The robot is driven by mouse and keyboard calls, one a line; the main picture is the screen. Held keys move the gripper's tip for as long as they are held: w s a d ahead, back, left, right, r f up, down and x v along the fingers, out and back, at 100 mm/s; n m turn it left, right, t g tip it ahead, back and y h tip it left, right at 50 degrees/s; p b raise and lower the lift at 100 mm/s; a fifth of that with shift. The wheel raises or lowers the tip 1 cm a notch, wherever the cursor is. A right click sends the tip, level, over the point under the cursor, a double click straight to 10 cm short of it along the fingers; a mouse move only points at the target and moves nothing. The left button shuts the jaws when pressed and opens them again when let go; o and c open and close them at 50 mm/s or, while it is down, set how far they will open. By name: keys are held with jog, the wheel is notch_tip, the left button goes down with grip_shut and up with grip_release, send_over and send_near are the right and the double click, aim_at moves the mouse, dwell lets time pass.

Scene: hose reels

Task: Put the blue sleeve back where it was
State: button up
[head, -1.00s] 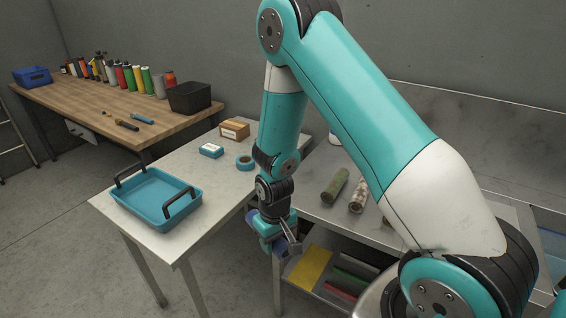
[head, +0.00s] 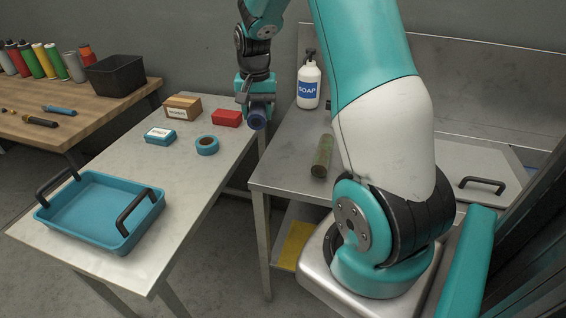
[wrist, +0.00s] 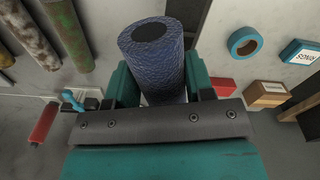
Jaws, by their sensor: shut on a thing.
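The blue sleeve (wrist: 155,55) is a dark blue, textured cylinder with a dark round end. It sits between the two jaws of my gripper (wrist: 153,85) in the wrist view. In the head view my gripper (head: 257,103) is shut on the sleeve (head: 257,119), whose round end faces the camera. It is held near the gap between the white table (head: 185,185) and the steel bench (head: 285,165). A mottled green sleeve (head: 321,157) lies on the steel bench. In the wrist view, a green sleeve (wrist: 68,33) and a rusty one (wrist: 28,38) lie side by side.
A soap bottle (head: 309,82) stands on the steel bench. The white table carries a blue tray (head: 100,212) with black handles, a tape roll (head: 207,145), a blue box (head: 160,136), a cardboard box (head: 183,107) and a red box (head: 227,118). The table's middle is bare.

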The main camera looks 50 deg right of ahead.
jog(key=s+d+r+m+b, duration=0.1)
jog(key=s+d+r+m, duration=0.2)
jog(key=d+r, duration=0.2)
jog(key=p, duration=0.1)
send_near(280, 160)
notch_tip(280, 160, down, 7)
jog(key=shift+r, duration=0.2)
jog(key=shift+f, duration=0.1)
jog(key=o, duration=0.9)
jog(key=shift+o, duration=0.2)
